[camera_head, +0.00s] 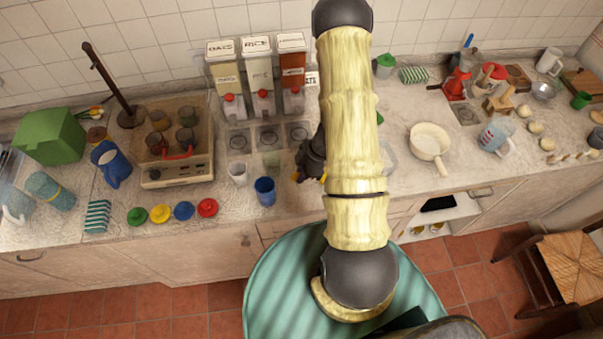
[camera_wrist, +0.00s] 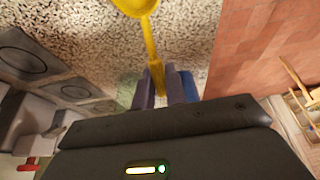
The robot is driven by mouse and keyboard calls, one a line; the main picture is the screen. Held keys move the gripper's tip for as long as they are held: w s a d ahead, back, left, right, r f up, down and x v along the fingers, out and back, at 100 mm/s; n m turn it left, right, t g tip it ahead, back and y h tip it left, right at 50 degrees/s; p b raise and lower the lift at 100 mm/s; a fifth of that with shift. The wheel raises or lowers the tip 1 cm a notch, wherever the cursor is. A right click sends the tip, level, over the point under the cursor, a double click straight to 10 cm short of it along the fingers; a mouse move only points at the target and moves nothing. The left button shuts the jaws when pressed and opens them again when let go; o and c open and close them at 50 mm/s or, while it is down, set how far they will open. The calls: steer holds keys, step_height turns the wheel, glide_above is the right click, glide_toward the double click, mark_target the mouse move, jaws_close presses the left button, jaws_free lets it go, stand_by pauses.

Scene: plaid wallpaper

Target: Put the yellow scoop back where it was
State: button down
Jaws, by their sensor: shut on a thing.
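The yellow scoop (camera_wrist: 149,42) is in my gripper (camera_wrist: 164,90). In the wrist view its handle runs between the two fingers, and its bowl reaches the top edge, partly cut off. The speckled counter shows beneath it. In the head view my gripper (camera_head: 311,163) is beside my arm, over the counter in front of the dispensers. Only a small yellow bit of the scoop (camera_head: 323,179) shows there; my arm hides much of that area. I cannot tell the scoop's height above the counter.
Three dispensers (camera_head: 260,75) stand at the wall with square pads (camera_head: 268,138) before them. A clear cup (camera_head: 238,173) and a blue cup (camera_head: 265,191) stand left of my gripper. Coloured lids (camera_head: 160,214) lie further left. A pan (camera_head: 429,142) is to the right.

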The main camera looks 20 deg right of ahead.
steer(key=shift+f, duration=0.15)
steer(key=c, duration=1.4)
jaws_free()
steer(key=shift+c, duration=0.2)
steer(key=v, duration=1.2)
